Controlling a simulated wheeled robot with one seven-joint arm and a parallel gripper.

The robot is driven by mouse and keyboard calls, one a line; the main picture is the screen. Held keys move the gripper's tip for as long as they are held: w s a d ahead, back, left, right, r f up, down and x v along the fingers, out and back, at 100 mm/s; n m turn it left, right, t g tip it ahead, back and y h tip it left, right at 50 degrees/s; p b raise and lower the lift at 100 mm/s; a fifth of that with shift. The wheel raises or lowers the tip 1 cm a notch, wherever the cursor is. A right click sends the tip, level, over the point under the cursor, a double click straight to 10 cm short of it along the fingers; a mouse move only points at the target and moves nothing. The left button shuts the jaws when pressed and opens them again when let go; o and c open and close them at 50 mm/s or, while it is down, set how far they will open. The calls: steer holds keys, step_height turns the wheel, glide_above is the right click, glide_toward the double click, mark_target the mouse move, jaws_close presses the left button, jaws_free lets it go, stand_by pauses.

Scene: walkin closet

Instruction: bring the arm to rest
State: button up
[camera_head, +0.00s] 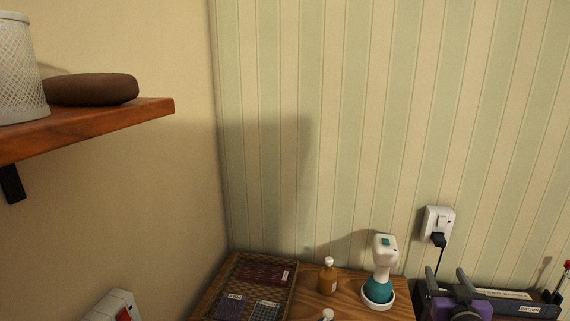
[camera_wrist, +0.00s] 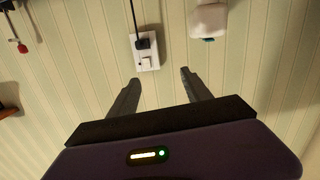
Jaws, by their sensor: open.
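My gripper (camera_head: 462,285) is at the lower right of the head view, purple with two grey fingers pointing up toward the wall. In the wrist view my gripper (camera_wrist: 157,93) has its fingers spread apart with nothing between them. Beyond the fingertips is the striped wall with a white socket (camera_wrist: 145,50) and a black plug in it. The same socket (camera_head: 438,222) shows in the head view above my gripper. The rest of my arm is out of view.
A black box (camera_head: 510,304) lies beside my gripper. A wooden shelf (camera_head: 120,116) juts out at upper left.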

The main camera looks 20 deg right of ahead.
steer(key=s+a+f+n+t+y, duration=0.1)
steer(key=s+a+t+y, duration=0.1)
steer(key=s+a, duration=0.75)
steer(key=s+a+f+n+t+y, duration=0.2)
steer(key=s+a, duration=0.5)
steer(key=a, duration=0.6)
steer(key=s+a+f+n+g+y+b, duration=0.1)
steer(key=s+a+y, duration=0.1)
steer(key=s+a, duration=0.4)
steer(key=s+a+f+n+g+y+b, duration=0.1)
steer(key=s+a, duration=0.5)
steer(key=s, duration=0.8)
steer(key=g+y, duration=0.1)
steer(key=y, duration=0.1)
steer(key=shift+n+y, duration=0.3)
steer(key=shift+n, duration=0.1)
steer(key=shift+a, duration=0.1)
steer(key=shift+c, duration=0.3)
